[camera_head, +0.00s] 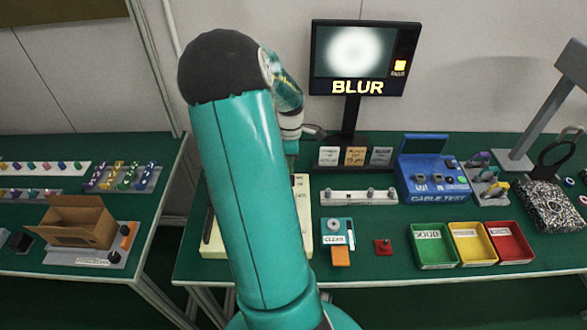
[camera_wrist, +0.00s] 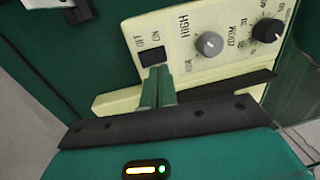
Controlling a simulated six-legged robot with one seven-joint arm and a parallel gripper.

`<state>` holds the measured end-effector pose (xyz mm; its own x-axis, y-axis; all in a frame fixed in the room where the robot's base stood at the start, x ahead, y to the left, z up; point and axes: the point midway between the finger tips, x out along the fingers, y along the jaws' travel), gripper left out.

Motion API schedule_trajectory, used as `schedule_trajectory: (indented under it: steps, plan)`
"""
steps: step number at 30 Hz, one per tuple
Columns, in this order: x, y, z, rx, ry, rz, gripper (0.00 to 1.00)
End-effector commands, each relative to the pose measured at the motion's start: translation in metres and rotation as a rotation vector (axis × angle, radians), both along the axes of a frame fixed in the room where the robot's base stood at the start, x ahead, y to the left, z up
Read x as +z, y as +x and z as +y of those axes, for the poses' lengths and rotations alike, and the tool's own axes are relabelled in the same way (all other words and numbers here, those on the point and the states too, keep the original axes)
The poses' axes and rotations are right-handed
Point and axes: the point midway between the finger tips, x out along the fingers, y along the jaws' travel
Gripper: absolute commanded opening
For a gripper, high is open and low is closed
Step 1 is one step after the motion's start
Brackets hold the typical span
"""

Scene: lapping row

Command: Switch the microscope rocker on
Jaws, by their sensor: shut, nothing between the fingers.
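A black rocker switch (camera_wrist: 152,58) shows in the wrist view on a cream panel (camera_wrist: 187,72), with OFF and ON printed above it. Which way it is tipped I cannot tell. My gripper (camera_wrist: 160,72) is shut and empty, its teal fingers pointing at the panel. The fingertips appear just below the rocker and overlap its lower edge; whether they touch it I cannot tell. In the head view my arm hides the gripper and the rocker; parts of a cream unit (camera_head: 304,235) show on either side of the arm.
A grey knob (camera_wrist: 209,44) and a black knob (camera_wrist: 268,30) stand right of the rocker. The monitor (camera_head: 362,60) reads BLUR. A blue cable tester (camera_head: 432,185), a green bin (camera_head: 433,258), a yellow bin (camera_head: 474,258) and a red bin (camera_head: 511,258) are to the right.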

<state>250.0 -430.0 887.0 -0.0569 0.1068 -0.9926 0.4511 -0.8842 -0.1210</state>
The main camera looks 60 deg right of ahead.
Motion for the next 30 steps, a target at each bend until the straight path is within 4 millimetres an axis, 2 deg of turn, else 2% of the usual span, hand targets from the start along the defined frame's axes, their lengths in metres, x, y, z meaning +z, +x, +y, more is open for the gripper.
schedule_trajectory:
  steps: [9, 15, 19, 30]
  plan:
    - [0.064, 0.001, 0.007, 0.002, -0.003, -0.004, 0.0]
    - [0.092, 0.0, 0.011, 0.002, -0.001, -0.002, 0.0]
    - [0.099, -0.001, 0.012, 0.0, 0.0, 0.0, 0.0]
    - [0.099, -0.003, 0.011, 0.0, 0.0, 0.0, 0.0]
